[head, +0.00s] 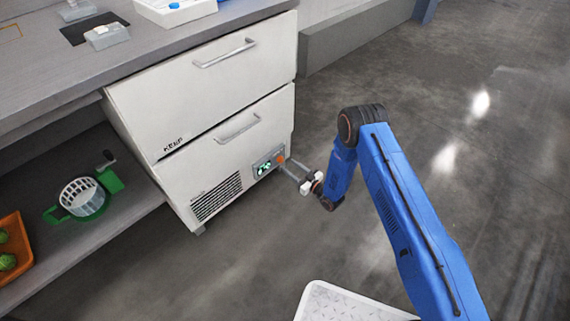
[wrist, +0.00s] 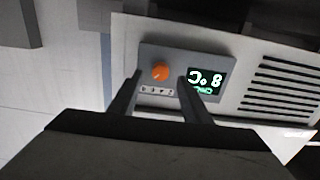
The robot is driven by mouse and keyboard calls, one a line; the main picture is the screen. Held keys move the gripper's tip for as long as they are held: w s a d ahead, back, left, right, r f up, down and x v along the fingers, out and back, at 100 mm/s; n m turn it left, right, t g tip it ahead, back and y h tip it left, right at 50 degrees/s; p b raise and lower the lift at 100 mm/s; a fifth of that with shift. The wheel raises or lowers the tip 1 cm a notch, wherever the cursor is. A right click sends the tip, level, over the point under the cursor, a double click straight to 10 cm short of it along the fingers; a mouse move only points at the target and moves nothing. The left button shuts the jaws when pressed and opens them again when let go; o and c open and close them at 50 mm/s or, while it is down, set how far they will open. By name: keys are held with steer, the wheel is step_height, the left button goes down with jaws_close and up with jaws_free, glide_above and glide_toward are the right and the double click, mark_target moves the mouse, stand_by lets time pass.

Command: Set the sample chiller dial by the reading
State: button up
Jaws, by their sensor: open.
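The sample chiller (head: 225,150) is a white two-drawer unit under the counter, with a grey control panel low on its front. The orange dial (head: 280,158) sits on that panel beside a dark display (head: 263,168) with green characters. In the wrist view the dial (wrist: 160,72) appears between my open fingertips. The display (wrist: 206,80) looks upside down there and seems to read 8 °C; a smaller line below is unclear. My gripper (head: 288,165) is open at the panel. I cannot tell whether its fingers touch the dial.
A vent grille (wrist: 285,85) is beside the panel. A shelf left of the chiller holds a green-framed white basket (head: 82,197) and an orange tray (head: 14,252) with green items. The counter (head: 150,45) carries small items. The floor to the right is clear.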

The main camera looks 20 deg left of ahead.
mark_target(282, 161)
steer(key=shift+x, duration=2.1)
steer(key=c, duration=1)
